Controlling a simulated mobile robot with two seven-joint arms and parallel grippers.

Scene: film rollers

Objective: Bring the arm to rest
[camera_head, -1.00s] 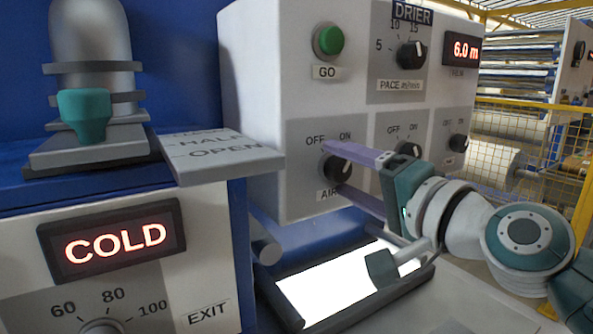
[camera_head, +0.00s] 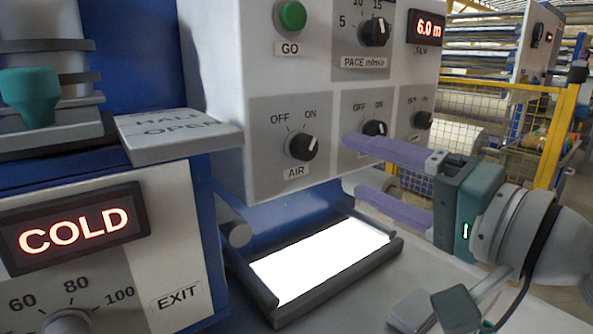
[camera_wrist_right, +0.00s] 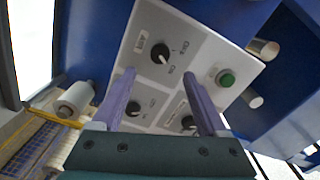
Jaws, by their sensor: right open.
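My right gripper (camera_head: 352,167) is open and empty in the head view. Its two purple fingers point left, in front of the lower right part of the drier panel. The AIR knob (camera_head: 302,146) is left of the fingertips and apart from them, with its white mark toward ON. In the right wrist view the open fingers (camera_wrist_right: 160,74) face the panel with nothing between them but the view of it. The AIR knob (camera_wrist_right: 160,52) shows beyond the tips there. My left gripper is not in view.
The drier panel (camera_head: 215,60) carries a green GO button (camera_head: 292,16) and other knobs. A bright lit tray (camera_head: 320,262) lies below. A COLD display unit (camera_head: 75,240) with a HALF OPEN flap (camera_head: 175,135) stands left. A yellow fence (camera_head: 548,150) is behind right.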

